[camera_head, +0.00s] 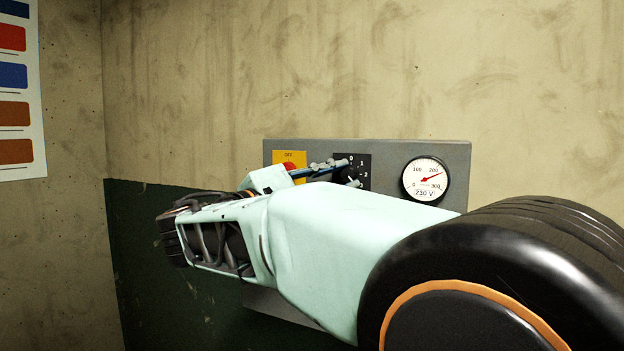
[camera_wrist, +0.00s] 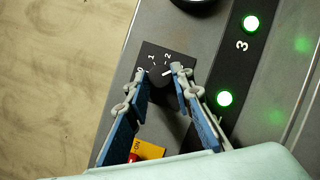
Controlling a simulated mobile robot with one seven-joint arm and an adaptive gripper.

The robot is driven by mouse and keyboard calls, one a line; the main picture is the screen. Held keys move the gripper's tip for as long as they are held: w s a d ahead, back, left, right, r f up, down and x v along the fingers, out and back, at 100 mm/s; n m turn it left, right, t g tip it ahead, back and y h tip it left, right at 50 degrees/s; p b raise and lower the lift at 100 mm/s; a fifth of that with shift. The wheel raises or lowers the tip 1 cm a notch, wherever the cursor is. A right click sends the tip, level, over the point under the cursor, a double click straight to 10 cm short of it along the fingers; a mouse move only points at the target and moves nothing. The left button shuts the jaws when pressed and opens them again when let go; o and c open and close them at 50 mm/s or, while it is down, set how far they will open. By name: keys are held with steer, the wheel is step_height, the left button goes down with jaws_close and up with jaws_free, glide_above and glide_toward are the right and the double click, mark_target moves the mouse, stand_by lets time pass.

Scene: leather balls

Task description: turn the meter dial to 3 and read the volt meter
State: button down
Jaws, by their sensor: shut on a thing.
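The black meter dial (camera_wrist: 157,80) sits on a black plate marked 0, 1 and 2 in the wrist view. My gripper (camera_wrist: 158,72) has one blue-grey finger on each side of the dial and is shut on it. A white mark on the dial points right, toward the right fingertip, past the 2. Any 3 on the plate is hidden there. In the head view the dial plate (camera_head: 365,160) is partly covered by my gripper. The round white volt meter (camera_head: 425,181) has its red needle between 200 and 300, with small text resembling "230 V".
A grey panel (camera_head: 385,148) on the concrete wall carries these parts. A yellow plate with a red button (camera_head: 289,158) is left of the dial. The wrist view shows green lamps, one upper (camera_wrist: 251,23) and one lower (camera_wrist: 225,98), near a large 3.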

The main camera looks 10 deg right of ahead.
steer(key=c, duration=1.7)
jaws_free()
steer(key=shift+s+a, duration=0.1)
steer(key=v, duration=1.1)
steer(key=shift+s+a+f, duration=0.15)
steer(key=shift+a, duration=0.2)
steer(key=shift+f, duration=0.1)
